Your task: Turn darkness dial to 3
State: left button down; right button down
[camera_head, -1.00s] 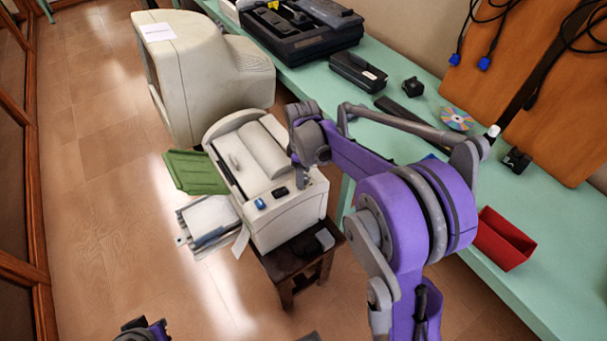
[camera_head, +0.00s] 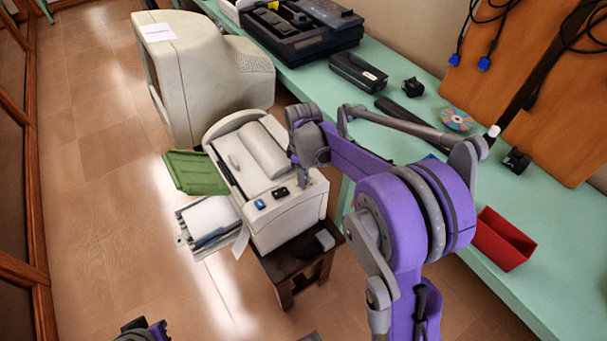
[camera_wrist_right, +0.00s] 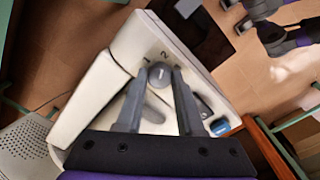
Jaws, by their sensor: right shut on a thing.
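The cream printer-like machine (camera_head: 285,215) stands on a small dark stool. The grey darkness dial (camera_wrist_right: 160,75) on its top panel shows in the right wrist view, with printed marks 1 and 2 beside it. A 3 is not readable. A light line on the dial points roughly toward the 2. My right gripper (camera_wrist_right: 161,78) has its grey fingers on either side of the dial, shut on it.
The dark stool (camera_head: 296,266) supports the machine. A large beige monitor (camera_head: 205,75) stands behind. A mint table (camera_head: 470,185) with a red box (camera_head: 502,240) runs along the right.

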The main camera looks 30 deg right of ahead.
jog(key=shift+m, duration=0.3)
jog(key=m+b, duration=0.1)
jog(key=m, duration=0.4)
jog(key=shift+m, duration=0.3)
jog(key=m+b, duration=0.1)
jog(key=m, duration=0.4)
jog(key=shift+m, duration=0.4)
jog(key=c, duration=0.5)
grip_release()
notch_tip(320, 180, up, 11)
jog(key=shift+w+a+f+p, duration=0.1)
jog(key=shift+a+p, duration=0.05)
jog(key=shift+p, duration=0.25)
